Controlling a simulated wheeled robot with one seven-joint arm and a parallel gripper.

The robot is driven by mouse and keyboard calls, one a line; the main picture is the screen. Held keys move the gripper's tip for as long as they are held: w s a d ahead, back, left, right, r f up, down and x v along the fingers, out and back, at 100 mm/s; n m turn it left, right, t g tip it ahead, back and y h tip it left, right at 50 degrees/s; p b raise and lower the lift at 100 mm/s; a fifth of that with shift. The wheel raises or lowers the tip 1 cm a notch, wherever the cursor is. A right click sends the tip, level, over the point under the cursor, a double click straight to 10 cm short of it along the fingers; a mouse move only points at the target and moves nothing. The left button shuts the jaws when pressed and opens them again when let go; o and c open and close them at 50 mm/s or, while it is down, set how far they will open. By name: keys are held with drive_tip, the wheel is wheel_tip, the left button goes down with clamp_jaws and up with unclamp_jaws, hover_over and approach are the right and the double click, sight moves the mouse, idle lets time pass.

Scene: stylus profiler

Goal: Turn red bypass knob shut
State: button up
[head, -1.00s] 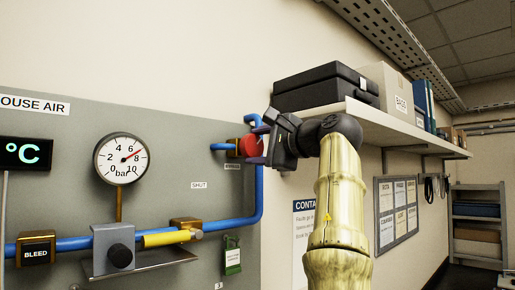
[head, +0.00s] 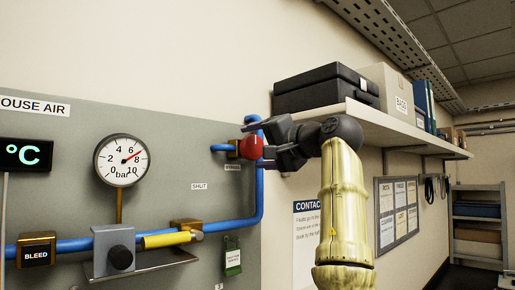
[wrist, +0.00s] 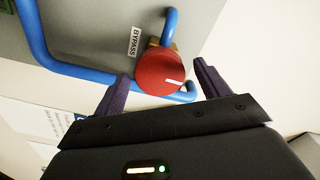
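The red bypass knob (head: 251,147) sits on a brass fitting in the blue pipe, high on the grey panel. In the wrist view the knob (wrist: 161,73) shows a round red face with a white mark pointing right, beside a BYPASS label (wrist: 135,41). My gripper (head: 262,142) is in front of the knob with its jaws apart. In the wrist view its two dark fingers (wrist: 160,85) are spread to either side of the knob. I see gaps between the fingers and the knob. Part of the brass fitting is hidden behind the knob.
A wall shelf (head: 390,122) with a black case (head: 325,88) and a cardboard box is close above and right of my arm. Blue pipe (head: 259,195) runs below the knob. A gauge (head: 121,160) and a yellow-handled valve (head: 165,239) are lower left.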

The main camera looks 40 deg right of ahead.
drive_tip(key=s+b, duration=0.1)
drive_tip(key=s, duration=0.7)
drive_tip(key=shift+d+b, duration=0.3)
drive_tip(key=shift+b, duration=0.1)
idle(0.3)
drive_tip(key=s+d, duration=0.1)
drive_tip(key=s, duration=1.6)
drive_tip(key=shift+s+d, duration=0.2)
